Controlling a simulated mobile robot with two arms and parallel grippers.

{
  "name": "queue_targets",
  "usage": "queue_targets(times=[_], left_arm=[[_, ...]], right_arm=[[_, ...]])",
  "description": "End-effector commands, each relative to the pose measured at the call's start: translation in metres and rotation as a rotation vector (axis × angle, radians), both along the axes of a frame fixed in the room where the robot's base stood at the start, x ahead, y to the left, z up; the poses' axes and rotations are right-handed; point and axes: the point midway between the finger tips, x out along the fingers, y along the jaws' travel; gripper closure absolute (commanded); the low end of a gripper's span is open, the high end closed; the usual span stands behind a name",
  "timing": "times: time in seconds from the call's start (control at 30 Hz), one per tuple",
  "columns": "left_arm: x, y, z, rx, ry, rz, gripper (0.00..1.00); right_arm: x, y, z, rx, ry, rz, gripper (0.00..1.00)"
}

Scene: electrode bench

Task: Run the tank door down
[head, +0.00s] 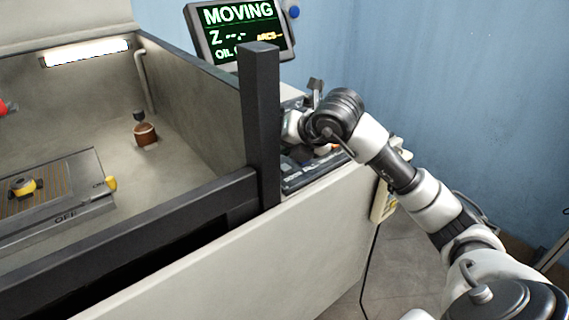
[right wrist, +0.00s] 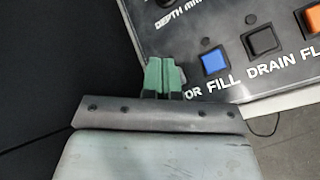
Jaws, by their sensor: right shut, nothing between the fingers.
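The tank (head: 190,120) stands open at the left of the head view. A dark rail (head: 150,219) crosses its front and meets a dark post (head: 259,120); I take the rail to be the door's top edge. The screen (head: 240,28) reads MOVING, with dashes after Z. My right gripper (right wrist: 163,72) is shut and empty, its green fingers over the control panel (right wrist: 222,40) at a label ending in "OR". The button there is hidden by the fingers, and I cannot tell whether they touch it. My left gripper is out of view.
A blue button (right wrist: 214,62) labelled FILL, a black one (right wrist: 262,41) labelled DRAIN and an orange one (right wrist: 311,19) sit right of the fingers. A blue wall (head: 450,70) stands behind.

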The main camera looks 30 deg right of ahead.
Motion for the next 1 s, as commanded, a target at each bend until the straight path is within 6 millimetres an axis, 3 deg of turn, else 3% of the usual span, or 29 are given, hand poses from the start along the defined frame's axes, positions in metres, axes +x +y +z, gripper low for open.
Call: queue_targets(times=[0.33,1.0], left_arm=[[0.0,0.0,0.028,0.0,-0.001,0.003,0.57],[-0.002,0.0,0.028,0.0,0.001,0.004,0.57]], right_arm=[[0.0,0.0,0.038,0.0,0.0,0.0,1.0],[0.0,0.0,0.038,0.0,0.001,0.0,1.0]])
